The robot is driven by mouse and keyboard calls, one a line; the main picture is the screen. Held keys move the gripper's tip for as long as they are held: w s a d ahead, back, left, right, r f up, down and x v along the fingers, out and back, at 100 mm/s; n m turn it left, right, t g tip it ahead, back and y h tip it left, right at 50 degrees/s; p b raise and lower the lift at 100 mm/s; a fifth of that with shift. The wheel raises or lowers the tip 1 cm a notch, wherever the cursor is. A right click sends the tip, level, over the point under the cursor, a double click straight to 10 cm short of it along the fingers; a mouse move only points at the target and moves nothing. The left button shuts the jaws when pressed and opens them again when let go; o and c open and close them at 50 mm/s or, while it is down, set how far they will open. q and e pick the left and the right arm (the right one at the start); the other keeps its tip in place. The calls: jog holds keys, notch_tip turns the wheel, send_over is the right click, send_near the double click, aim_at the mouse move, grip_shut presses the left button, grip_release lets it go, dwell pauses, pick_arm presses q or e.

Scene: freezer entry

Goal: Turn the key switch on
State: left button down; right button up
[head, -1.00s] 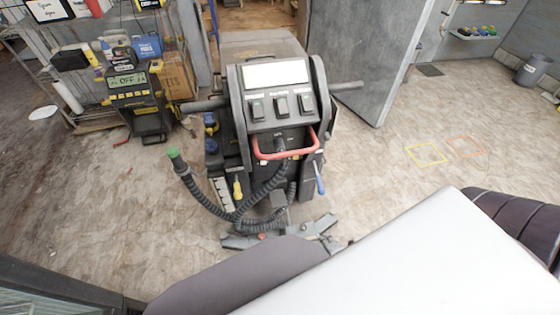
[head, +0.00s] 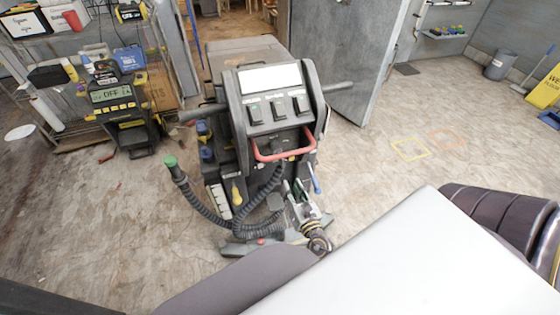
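The grey floor-cleaning machine (head: 266,100) stands upright in the middle of the head view. Its sloped panel has a white plate and several dark rocker switches (head: 277,108). Below them, a small dark part that may be the key switch (head: 277,146) sits behind a red loop handle (head: 284,154). Its turn position is too small to tell. My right gripper (head: 294,187) points up in front of the machine, below the red handle and a little to its right. Its fingers look apart, with nothing between them. My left gripper is not in view.
Black ribbed hoses (head: 198,201) hang at the machine's front left. A charger reading OFF (head: 113,95) and loaded shelves stand at the left. A grey door (head: 350,60) is behind. Open floor with taped squares (head: 411,149) lies right, with a bin (head: 499,65) and yellow sign (head: 545,88).

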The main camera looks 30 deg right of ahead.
aim_at(283, 163)
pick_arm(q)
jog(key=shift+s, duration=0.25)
pick_arm(e)
jog(key=shift+s+d+r+n+h, duration=0.1)
jog(key=shift+d+r+n+h, duration=0.1)
jog(key=shift+n, duration=0.4)
jog(key=shift+d+r+n+h, duration=0.1)
jog(key=shift+d+n, duration=0.05)
jog(key=shift+n, duration=0.45)
jog(key=shift+w, duration=0.2)
jog(key=shift+x, duration=2.95)
jog(key=shift+p+x, duration=0.4)
jog(key=shift+x, duration=3.2)
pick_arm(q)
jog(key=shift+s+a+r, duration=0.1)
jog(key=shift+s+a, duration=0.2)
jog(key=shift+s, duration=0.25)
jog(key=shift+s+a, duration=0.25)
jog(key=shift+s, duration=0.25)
pick_arm(e)
jog(key=shift+w, duration=0.2)
